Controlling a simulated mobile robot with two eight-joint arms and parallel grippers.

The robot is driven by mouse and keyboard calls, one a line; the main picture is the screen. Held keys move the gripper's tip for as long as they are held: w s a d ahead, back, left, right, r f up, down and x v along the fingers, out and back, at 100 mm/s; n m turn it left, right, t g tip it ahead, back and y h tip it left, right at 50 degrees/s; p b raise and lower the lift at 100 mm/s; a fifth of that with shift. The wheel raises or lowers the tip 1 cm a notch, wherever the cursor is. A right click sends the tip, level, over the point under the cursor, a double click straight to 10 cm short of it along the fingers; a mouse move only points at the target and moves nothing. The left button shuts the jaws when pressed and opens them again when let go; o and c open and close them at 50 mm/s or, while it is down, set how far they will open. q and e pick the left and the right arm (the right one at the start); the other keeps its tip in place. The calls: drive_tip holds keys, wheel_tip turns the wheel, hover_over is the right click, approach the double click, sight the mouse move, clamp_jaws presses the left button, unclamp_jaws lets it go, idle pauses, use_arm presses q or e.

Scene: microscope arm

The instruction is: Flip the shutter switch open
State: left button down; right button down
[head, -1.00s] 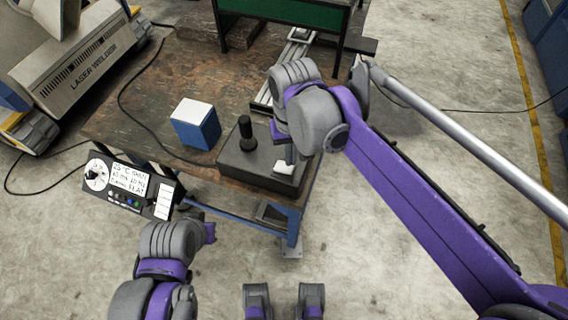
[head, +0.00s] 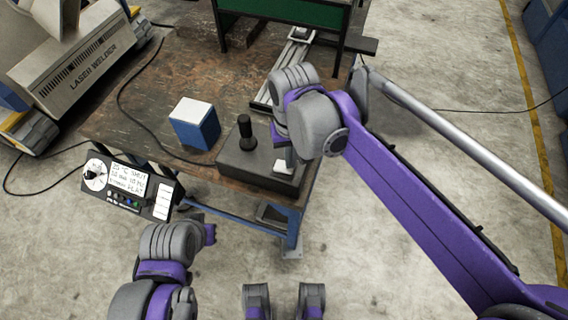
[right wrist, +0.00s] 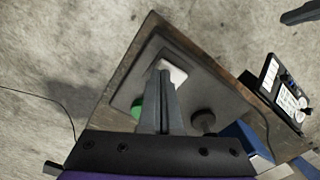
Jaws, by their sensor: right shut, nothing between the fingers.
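A dark control box (head: 236,164) sits at the near right corner of the bench, with a black upright knob (head: 246,138) on top. A small white switch (head: 283,167) is at its right end. The switch also shows in the right wrist view (right wrist: 174,72), partly hidden by my fingers. My right gripper (head: 289,156) is shut and empty, its fingertips right at the switch; I cannot tell whether they touch it. Which way the switch is tipped is too small to tell. My left gripper (head: 210,234) is at the lower left, apart from the box, its fingers hidden.
A blue and white block (head: 195,124) stands left of the box. A panel with a dial and display (head: 130,185) is at the bench's left front. A green part (right wrist: 137,107) shows beside my right fingers. A laser welder (head: 85,70) stands at the back left.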

drive_tip(key=shift+f, duration=0.4)
drive_tip(key=shift+r+p, duration=2.6)
drive_tip(key=shift+r, duration=0.95)
drive_tip(key=s+d+f+m+t+p, duration=0.1)
drive_tip(key=s+d+f+t, duration=0.1)
drive_tip(key=s+d, duration=0.3)
drive_tip(key=s+d+f+m+t+p, duration=0.1)
drive_tip(key=s+d+f+t, duration=0.2)
drive_tip(key=s+d, duration=0.3)
drive_tip(key=d+f, duration=0.1)
drive_tip(key=d, duration=0.4)
drive_tip(key=shift+s+f, duration=0.2)
drive_tip(key=shift+s, duration=0.05)
